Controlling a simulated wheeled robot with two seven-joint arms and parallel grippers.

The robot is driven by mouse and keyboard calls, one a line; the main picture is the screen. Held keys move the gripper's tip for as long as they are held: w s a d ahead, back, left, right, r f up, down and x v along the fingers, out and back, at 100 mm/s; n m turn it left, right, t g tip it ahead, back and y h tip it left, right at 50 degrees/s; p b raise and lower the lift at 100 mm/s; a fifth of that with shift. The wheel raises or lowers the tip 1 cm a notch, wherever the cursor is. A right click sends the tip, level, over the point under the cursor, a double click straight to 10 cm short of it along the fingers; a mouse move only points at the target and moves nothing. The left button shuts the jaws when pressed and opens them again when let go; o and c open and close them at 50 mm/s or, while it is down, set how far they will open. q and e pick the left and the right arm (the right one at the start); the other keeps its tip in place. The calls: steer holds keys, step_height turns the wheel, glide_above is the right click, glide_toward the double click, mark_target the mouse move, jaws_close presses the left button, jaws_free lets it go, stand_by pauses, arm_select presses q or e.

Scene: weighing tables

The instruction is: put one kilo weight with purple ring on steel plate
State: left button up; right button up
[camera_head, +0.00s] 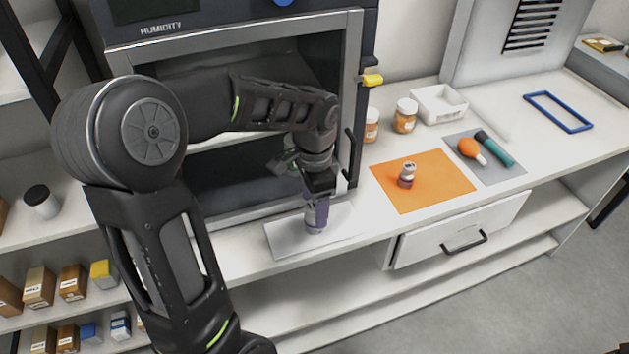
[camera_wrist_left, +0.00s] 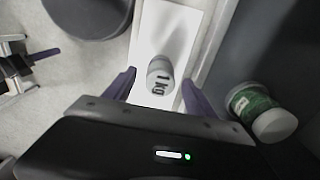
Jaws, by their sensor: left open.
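My left gripper (camera_head: 317,213) reaches down over a pale flat plate (camera_head: 345,222) in front of the open cabinet. In the left wrist view, a grey cylindrical weight marked 1 kg (camera_wrist_left: 160,78) stands on the plate (camera_wrist_left: 152,35). The purple fingers of my left gripper (camera_wrist_left: 158,90) are spread on either side of it, with gaps, and do not close on it. I cannot make out a ring on this weight. Another small weight with a reddish-brown band (camera_head: 407,175) stands on an orange mat (camera_head: 440,190). A dark purple-tipped part at the wrist view's left edge may be my right gripper; its state is unclear.
The cabinet (camera_head: 345,95) with a humidity label stands close behind the gripper. A green-banded jar (camera_wrist_left: 262,112) is beside it in the wrist view. Jars (camera_head: 404,116), a white tray (camera_head: 440,103) and a grey mat (camera_head: 490,170) with tools lie to the right.

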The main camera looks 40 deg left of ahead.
arm_select(q)
step_height(320, 180, up, 8)
steer(key=shift+r, duration=0.2)
stand_by(0.9)
